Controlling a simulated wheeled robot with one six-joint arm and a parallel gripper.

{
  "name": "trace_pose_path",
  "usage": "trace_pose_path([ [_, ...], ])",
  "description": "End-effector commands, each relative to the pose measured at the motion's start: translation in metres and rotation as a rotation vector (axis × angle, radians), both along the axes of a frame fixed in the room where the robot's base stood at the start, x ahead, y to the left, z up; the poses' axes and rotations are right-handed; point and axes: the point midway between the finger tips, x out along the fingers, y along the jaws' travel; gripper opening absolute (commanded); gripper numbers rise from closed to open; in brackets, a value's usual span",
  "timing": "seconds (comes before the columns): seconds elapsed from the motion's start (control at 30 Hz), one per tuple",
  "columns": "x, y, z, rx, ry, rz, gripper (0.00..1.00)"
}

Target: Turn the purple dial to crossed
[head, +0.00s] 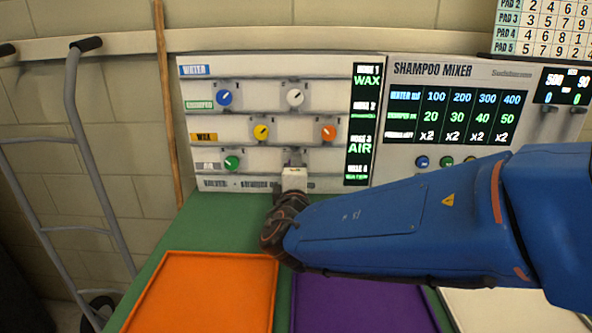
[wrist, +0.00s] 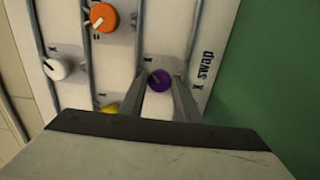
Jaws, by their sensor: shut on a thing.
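The purple dial (wrist: 159,80) is on the white valve panel, between the two fingers of my gripper (wrist: 163,84) in the wrist view. The fingers are shut on its sides. A short mark on its face is too small to read surely. Small X marks and the word "swap" are printed near it. In the head view my gripper (head: 293,166) reaches the lower middle of the panel (head: 330,184) and hides most of the dial.
Other dials are close by: orange (head: 328,133), yellow (head: 261,132), white (head: 295,97), blue (head: 224,97) and green (head: 232,163). The shampoo mixer (head: 440,75) stands at right. Orange (head: 200,257) and purple (head: 350,283) trays lie in front on the green bench.

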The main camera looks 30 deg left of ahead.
Motion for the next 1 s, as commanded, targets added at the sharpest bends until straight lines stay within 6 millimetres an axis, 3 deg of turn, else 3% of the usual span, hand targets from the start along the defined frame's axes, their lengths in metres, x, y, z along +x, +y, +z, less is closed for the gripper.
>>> trace_pose_path([
  [0.23, 0.0, -0.001, -0.002, -0.002, 0.002, -0.001, 0.07],
  [0.27, 0.0, -0.001, -0.002, -0.002, 0.002, -0.001, 0.32],
  [0.33, 0.0, -0.001, -0.002, -0.002, 0.002, -0.001, 0.47],
  [0.73, -0.005, -0.002, 0.0, -0.001, 0.0, 0.001, 0.47],
  [1.0, -0.042, -0.022, 0.0, -0.002, 0.001, 0.003, 0.47],
])
